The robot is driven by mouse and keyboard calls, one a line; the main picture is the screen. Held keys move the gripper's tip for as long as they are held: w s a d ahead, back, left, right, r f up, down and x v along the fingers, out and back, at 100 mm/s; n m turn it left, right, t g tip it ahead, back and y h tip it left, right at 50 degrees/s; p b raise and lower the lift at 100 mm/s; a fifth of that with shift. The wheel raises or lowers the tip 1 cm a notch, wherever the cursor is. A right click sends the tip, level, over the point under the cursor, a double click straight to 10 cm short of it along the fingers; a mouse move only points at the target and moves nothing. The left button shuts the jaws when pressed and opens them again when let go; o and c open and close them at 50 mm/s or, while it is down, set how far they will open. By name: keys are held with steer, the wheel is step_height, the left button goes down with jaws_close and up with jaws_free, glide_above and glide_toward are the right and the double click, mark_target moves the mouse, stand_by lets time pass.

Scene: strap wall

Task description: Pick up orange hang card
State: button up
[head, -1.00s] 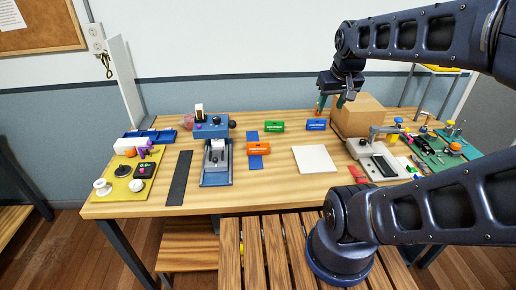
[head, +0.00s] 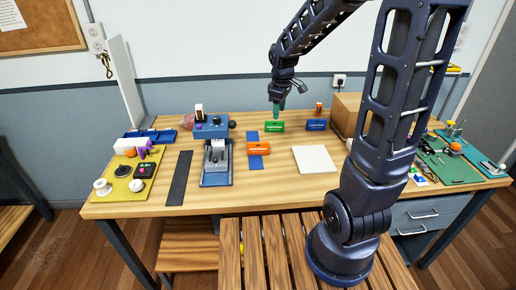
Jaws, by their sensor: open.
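My gripper (head: 279,108) is open, pointing down above the green card, with teal fingers. It is behind and to the right of the orange card and apart from it. The gap between the fingers is too small to make out.
A blue machine (head: 211,127) and a blue-grey device (head: 216,165) stand left of the orange card. A white square sheet (head: 314,160) lies to its right. A cardboard box (head: 347,108) stands at the back right. The table's front edge strip is clear.

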mark_target(256, 147)
steer(key=w+a+f+n, duration=0.1)
steer(key=a+f, duration=0.1)
steer(key=f, duration=0.1)
steer(key=w+a+f+n+g, duration=0.1)
steer(key=w+a+f+n, duration=0.1)
steer(key=a+f, duration=0.1)
steer(key=w+a+f+n, duration=0.2)
steer(key=a+f, duration=0.1)
steer(key=f, duration=0.2)
steer(key=shift+a+f, duration=0.25)
step_height(256, 147, down, 6)
steer(key=shift+w+r, duration=0.1)
steer(key=shift+r, duration=0.15)
steer(key=shift+w+a+f, duration=0.1)
steer(key=shift+w+f, duration=0.1)
steer(key=shift+f, duration=1.15)
steer(key=shift+w+f, duration=0.15)
steer(key=shift+f, duration=1.15)
jaws_close()
